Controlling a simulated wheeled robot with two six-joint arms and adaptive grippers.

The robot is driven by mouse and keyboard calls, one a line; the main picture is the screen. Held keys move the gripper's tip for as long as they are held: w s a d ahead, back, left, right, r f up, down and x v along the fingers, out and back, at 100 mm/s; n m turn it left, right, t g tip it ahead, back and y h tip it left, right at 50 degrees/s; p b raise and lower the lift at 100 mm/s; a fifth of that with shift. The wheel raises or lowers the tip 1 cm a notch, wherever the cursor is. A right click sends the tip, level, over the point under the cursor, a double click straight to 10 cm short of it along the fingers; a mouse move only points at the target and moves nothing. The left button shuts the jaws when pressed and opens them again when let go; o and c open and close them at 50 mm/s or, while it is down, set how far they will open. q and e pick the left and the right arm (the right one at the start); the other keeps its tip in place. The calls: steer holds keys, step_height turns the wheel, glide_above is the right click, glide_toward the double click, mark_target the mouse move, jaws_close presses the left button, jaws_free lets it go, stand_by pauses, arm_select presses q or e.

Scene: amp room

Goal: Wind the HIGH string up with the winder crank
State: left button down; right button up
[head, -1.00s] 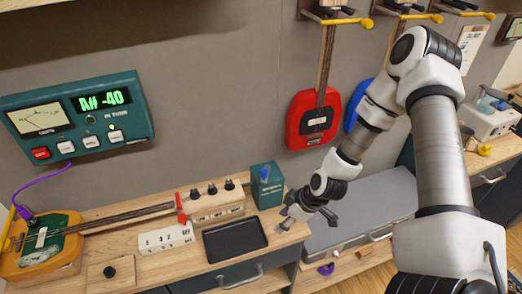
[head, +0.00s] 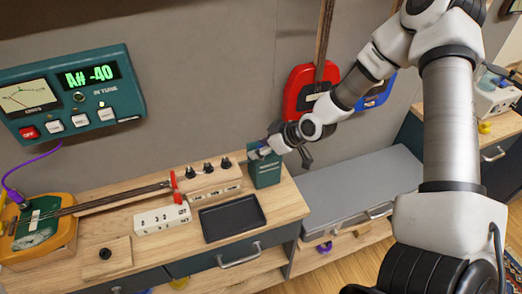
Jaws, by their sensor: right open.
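The wooden stringed instrument (head: 45,238) lies on the bench at the left. Its neck runs right to a pale block with several black tuning knobs (head: 209,166). Which knob is for the HIGH string cannot be read. A teal box (head: 265,172) stands at the bench's back right; a blue handle, perhaps the winder crank, shows at its top, now mostly hidden by my gripper. My right gripper (head: 268,152) is open at the top of this box; whether it touches the handle cannot be told. The tuner (head: 75,90) on the wall reads A# -40. My left gripper is out of view.
A black tray (head: 232,218) and a white block with markings (head: 163,219) lie in front of the tuning knobs. A wooden block with a black knob (head: 105,254) is near the front. Red (head: 300,95) and blue guitars hang behind my right arm. A grey case (head: 350,185) stands right.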

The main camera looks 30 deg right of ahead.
steer(key=shift+d, duration=0.1)
jaws_close()
steer(key=shift+w, duration=0.1)
steer(key=shift+w+a+m+t+h, duration=0.25)
steer(key=shift+m+h, duration=0.2)
steer(key=shift+m, duration=0.2)
steer(key=shift+w+a+m+t+h, duration=0.2)
steer(key=shift+m+h, duration=0.25)
steer(key=shift+m, duration=0.2)
steer(key=w+m+h+p, duration=0.1)
steer(key=m+h, duration=0.1)
steer(key=m, duration=0.1)
steer(key=w+m+g+h+p, duration=0.1)
steer(key=w+m+h+p, duration=0.1)
steer(key=m+h, duration=0.1)
steer(key=w+m+g+h+p, duration=0.1)
steer(key=m+h, duration=0.2)
steer(key=m, duration=0.2)
steer(key=shift+w+a+r+p, duration=0.1)
steer(key=shift+w+p, duration=0.25)
